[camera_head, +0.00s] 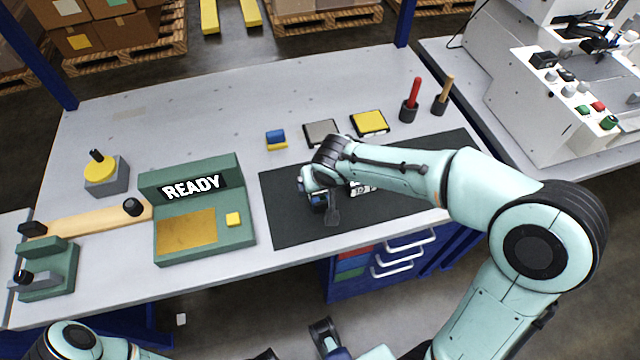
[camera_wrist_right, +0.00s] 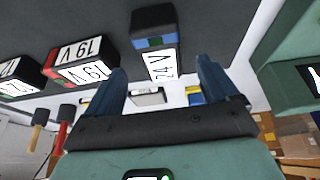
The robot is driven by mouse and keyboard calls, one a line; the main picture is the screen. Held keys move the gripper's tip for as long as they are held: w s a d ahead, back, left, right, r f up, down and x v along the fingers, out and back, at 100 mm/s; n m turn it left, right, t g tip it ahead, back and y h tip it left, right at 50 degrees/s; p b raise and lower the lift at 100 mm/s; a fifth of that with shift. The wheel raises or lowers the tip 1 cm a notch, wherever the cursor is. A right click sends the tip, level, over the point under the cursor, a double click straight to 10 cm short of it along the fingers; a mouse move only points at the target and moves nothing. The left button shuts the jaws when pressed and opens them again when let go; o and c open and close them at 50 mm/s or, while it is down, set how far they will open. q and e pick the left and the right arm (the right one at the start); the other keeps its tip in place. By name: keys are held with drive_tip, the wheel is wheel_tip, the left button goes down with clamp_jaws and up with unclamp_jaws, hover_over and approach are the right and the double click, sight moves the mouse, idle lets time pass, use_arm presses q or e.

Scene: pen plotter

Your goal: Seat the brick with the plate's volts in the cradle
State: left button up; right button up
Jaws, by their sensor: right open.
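My right gripper (camera_wrist_right: 162,70) is open, and its two blue fingers point at a black brick (camera_wrist_right: 153,17) with a blue and green band and a white label reading 24 V. The brick lies between and beyond the fingertips; contact cannot be told. In the head view my right gripper (camera_head: 322,203) is low over the black mat (camera_head: 285,215) and hides most bricks. Cradle and plate cannot be identified surely.
A green station (camera_head: 245,190) with a READY display, a brass-coloured panel and a yellow button stands left of the mat. A wooden bar and a green fixture (camera_head: 48,272) are farther left. A blue-yellow block (camera_head: 276,140), grey and yellow pads, and two upright handled tools stand behind the mat.

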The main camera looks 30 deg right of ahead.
drive_tip(key=d+v, duration=0.1)
drive_tip(key=v, duration=0.6)
drive_tip(key=w+r+g+y+p, duration=0.1)
drive_tip(key=w+r+g+p, duration=0.3)
drive_tip(key=p, duration=0.4)
drive_tip(key=f, duration=0.3)
drive_tip(key=f+b, duration=0.1)
drive_tip(key=f, duration=0.4)
drive_tip(key=shift+w+d+f, duration=0.3)
drive_tip(key=shift+f, duration=0.05)
drive_tip(key=shift+w+a+f+b, duration=0.1)
drive_tip(key=shift+w+f+b, duration=0.05)
drive_tip(key=shift+f, duration=1.25)
drive_tip(key=shift+w+a+f+b, duration=0.1)
drive_tip(key=shift+w+f+b, duration=0.05)
drive_tip(key=shift+f, duration=1.3)
drive_tip(key=c, duration=1.3)
drive_tip(key=shift+c, duration=1)
drive_tip(key=shift+r, duration=0.2)
